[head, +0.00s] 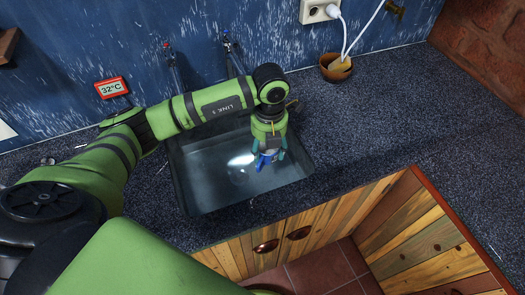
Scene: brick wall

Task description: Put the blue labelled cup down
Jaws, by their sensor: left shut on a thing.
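My left gripper (268,155) is at the end of the green arm that comes in from the left. It points down over the right part of the sink (205,190). It is shut on a small blue thing, which I take to be the blue labelled cup (262,162). The fingers hide much of the cup, and its label cannot be made out. I cannot tell whether the cup touches the sink bottom or hangs above it. My right gripper is not in view.
The dark speckled counter (390,110) is clear to the right of the sink. A brown bowl (336,68) stands at the back by the wall socket (318,11). Two taps rise behind the sink. A red temperature display (112,88) stands at the back left.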

